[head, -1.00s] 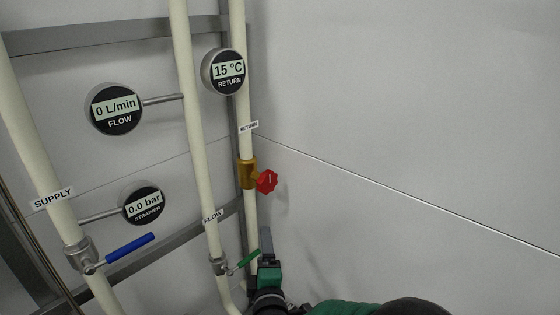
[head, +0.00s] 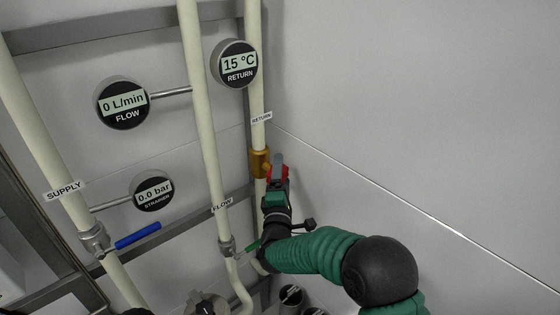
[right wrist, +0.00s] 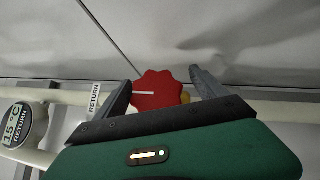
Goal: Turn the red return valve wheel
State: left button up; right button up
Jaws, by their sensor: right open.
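The red return valve wheel (head: 277,172) sits on a brass valve body (head: 259,163) on the return pipe. In the head view my right gripper (head: 278,168) is at the wheel and partly covers it. In the right wrist view the lobed red wheel (right wrist: 157,91), with a white line on it, shows between the two open fingers of my right gripper (right wrist: 160,88). The left finger looks close to the wheel's edge and the right finger stands apart from it. I cannot tell whether either touches. My left gripper is not in view.
The flow pipe (head: 203,120) with a green lever (head: 252,246) runs left of the valve. The supply pipe (head: 40,150) has a blue lever (head: 138,236). Gauges read 15 °C (head: 234,64), 0 L/min (head: 122,103) and 0.0 bar (head: 152,191). The wall at right is bare.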

jog(key=shift+w+d+r, duration=0.2)
jog(key=shift+w+d, duration=0.1)
jog(key=shift+w, duration=0.25)
jog(key=shift+w+d+r, duration=0.15)
jog(key=shift+w+d, duration=0.1)
jog(key=shift+w, duration=0.3)
jog(key=shift+w+a+r, duration=0.1)
jog(key=shift+w+a, duration=0.05)
jog(key=shift+a, duration=1.2)
jog(key=shift+c, duration=0.2)
jog(key=shift+a, duration=0.15)
jog(key=shift+c, duration=1.2)
jog(key=shift+d, duration=0.7)
jog(key=c, duration=0.7)
jog(key=shift+c, duration=1.9)
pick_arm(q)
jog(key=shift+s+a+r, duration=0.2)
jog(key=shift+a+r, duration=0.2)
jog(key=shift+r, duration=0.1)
pick_arm(e)
jog(key=shift+a, duration=0.1)
